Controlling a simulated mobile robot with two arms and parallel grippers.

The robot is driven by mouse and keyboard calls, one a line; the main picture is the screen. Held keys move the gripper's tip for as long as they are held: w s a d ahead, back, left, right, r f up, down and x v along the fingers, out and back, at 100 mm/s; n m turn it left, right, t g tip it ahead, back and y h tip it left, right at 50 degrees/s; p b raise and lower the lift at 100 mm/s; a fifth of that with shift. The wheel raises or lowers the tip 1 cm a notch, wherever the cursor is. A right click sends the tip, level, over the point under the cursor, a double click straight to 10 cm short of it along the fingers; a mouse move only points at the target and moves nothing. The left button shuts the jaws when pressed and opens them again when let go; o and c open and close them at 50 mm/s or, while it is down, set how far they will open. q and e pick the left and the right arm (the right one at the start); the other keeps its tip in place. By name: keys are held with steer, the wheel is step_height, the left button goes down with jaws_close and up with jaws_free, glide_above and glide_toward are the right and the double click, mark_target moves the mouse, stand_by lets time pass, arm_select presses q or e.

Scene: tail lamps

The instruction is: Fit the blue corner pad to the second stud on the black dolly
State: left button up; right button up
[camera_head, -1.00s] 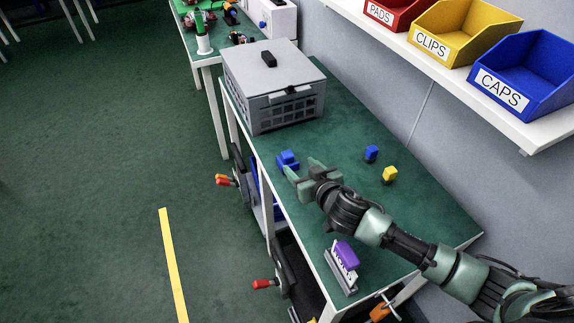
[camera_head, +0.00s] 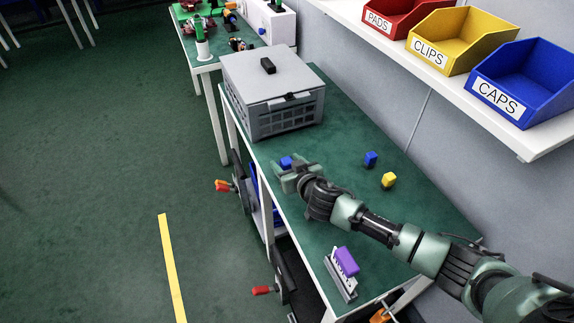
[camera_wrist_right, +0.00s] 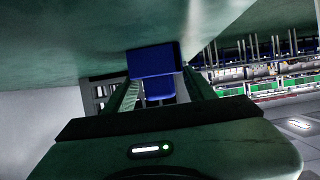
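A blue block-shaped piece (camera_head: 286,162), which looks like the blue corner pad, sits on the green bench near its left edge. My right gripper (camera_head: 288,172) reaches it, with a finger on each side. In the right wrist view the blue piece (camera_wrist_right: 154,62) shows between the fingertips, and they look spread around it rather than clamped. I cannot tell whether they touch it. A smaller blue block (camera_head: 371,159) and a yellow block (camera_head: 389,180) stand to the right. My left gripper is not in view. I cannot make out a black dolly with studs.
A grey lidded crate (camera_head: 270,90) stands behind the gripper. A purple-topped piece on a grey rack (camera_head: 344,270) is at the near end. Red, yellow and blue bins (camera_head: 520,80) sit on the wall shelf. The bench between is clear.

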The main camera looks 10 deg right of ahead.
jaws_close()
steer(key=shift+r, duration=0.1)
